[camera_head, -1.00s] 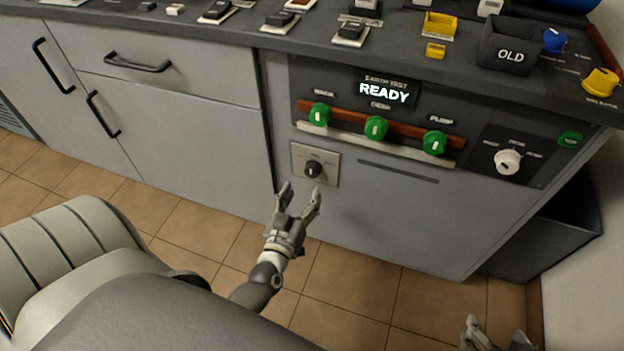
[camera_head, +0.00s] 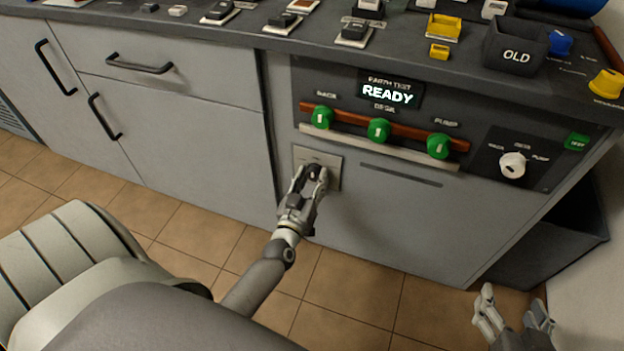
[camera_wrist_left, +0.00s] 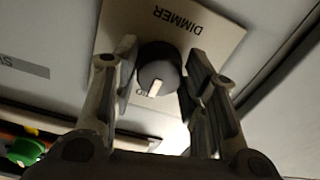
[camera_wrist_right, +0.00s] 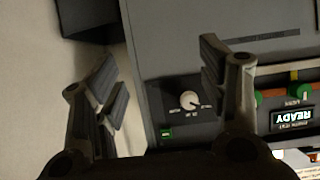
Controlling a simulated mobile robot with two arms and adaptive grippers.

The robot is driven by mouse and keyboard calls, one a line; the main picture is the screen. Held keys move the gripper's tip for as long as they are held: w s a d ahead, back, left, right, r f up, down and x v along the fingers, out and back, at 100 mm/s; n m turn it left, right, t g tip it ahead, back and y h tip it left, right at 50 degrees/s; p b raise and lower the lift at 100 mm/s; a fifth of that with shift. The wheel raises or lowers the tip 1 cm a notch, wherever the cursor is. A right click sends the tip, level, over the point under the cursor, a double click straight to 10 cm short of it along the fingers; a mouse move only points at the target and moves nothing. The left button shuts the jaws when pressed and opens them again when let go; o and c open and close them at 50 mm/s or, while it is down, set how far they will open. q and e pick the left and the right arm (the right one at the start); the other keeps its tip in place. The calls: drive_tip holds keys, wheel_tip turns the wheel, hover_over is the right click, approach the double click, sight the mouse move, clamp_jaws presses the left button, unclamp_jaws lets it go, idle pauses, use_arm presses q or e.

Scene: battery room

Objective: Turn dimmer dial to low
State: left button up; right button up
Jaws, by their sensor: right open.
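The dimmer dial (camera_wrist_left: 158,70) is a dark round knob with a pale pointer line, on a beige plate (camera_wrist_left: 215,32) marked DIMMER. In the left wrist view the pointer is toward the bottom of the picture, slightly left. My left gripper (camera_head: 310,174) is at the dial, with one finger on each side of it. In the left wrist view the fingers (camera_wrist_left: 160,78) are close to the knob; whether both touch it I cannot tell. In the head view the gripper partly hides the dial. My right gripper (camera_head: 515,312) is open and empty, low at the right.
Above the dial are green knobs (camera_head: 378,130), a pale rail (camera_head: 375,146) and a READY display (camera_head: 388,94). A white selector knob (camera_head: 512,165) is to the right. The counter above holds a dark OLD bin (camera_head: 514,50). The floor in front is clear.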

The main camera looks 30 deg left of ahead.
use_arm(q)
drive_tip(key=c, duration=0.5)
use_arm(e)
drive_tip(key=shift+f, duration=0.1)
use_arm(q)
drive_tip(key=shift+n, duration=0.3)
drive_tip(key=n+p, duration=0.2)
drive_tip(key=n, duration=0.4)
drive_tip(key=shift+r, duration=0.1)
drive_tip(key=n, duration=0.2)
drive_tip(key=shift+n, duration=1.6)
use_arm(e)
drive_tip(key=s+d+f+g+h, duration=0.1)
drive_tip(key=s+d+f+g, duration=0.2)
drive_tip(key=s+f+g, duration=0.3)
drive_tip(key=shift+s+d+f+h, duration=0.2)
drive_tip(key=shift+s+f+h, duration=0.15)
drive_tip(key=shift+s, duration=1.1)
drive_tip(key=shift+r, duration=0.1)
